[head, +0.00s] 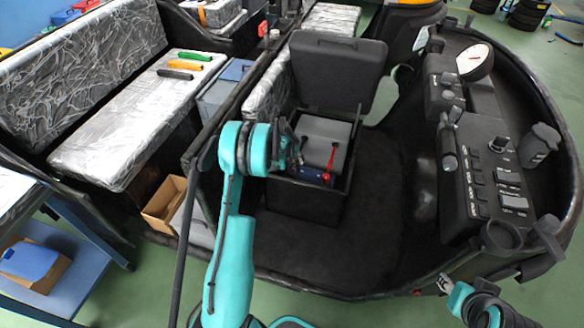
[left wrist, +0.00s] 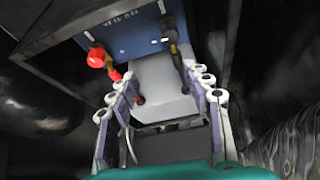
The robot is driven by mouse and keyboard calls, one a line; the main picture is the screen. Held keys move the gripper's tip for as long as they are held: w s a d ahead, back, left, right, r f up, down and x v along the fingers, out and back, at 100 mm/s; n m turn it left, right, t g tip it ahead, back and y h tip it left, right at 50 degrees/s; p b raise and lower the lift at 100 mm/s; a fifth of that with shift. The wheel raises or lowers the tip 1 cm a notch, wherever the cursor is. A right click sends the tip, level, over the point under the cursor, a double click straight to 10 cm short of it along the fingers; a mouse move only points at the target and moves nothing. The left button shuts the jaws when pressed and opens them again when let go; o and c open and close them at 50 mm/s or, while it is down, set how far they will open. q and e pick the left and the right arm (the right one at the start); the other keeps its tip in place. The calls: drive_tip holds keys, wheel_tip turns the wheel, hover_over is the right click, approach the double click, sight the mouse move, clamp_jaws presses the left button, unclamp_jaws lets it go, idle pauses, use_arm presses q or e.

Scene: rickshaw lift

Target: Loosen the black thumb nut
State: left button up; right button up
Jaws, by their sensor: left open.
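A blue battery (head: 311,176) sits in the open box under the raised seat. It also shows at the top of the left wrist view (left wrist: 130,38), with a red knob (left wrist: 97,58) on one terminal. The black thumb nut (left wrist: 166,24) appears to be on the other terminal, at the head of the black cable; it is small and dark. In the head view my left gripper hides that side. My left gripper (head: 291,150) is open and empty above the box; its fingers (left wrist: 160,90) are apart from the nut. My right wrist is at the lower right; its gripper is unclear.
A grey unit (left wrist: 152,80) lies beside the battery, with red and black cables running to it. The box rim (head: 350,180) and upright seat lid (head: 338,72) bound the space. A control console (head: 485,160) stands right; the black floor (head: 375,220) between is clear.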

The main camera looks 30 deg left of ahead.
use_arm(q)
approach(291, 169)
drive_tip(key=w+f, duration=0.2)
drive_tip(key=shift+g, duration=0.4)
drive_tip(key=b+x, duration=0.3)
drive_tip(key=x, duration=0.4)
drive_tip(key=shift+f, duration=0.25)
clamp_jaws()
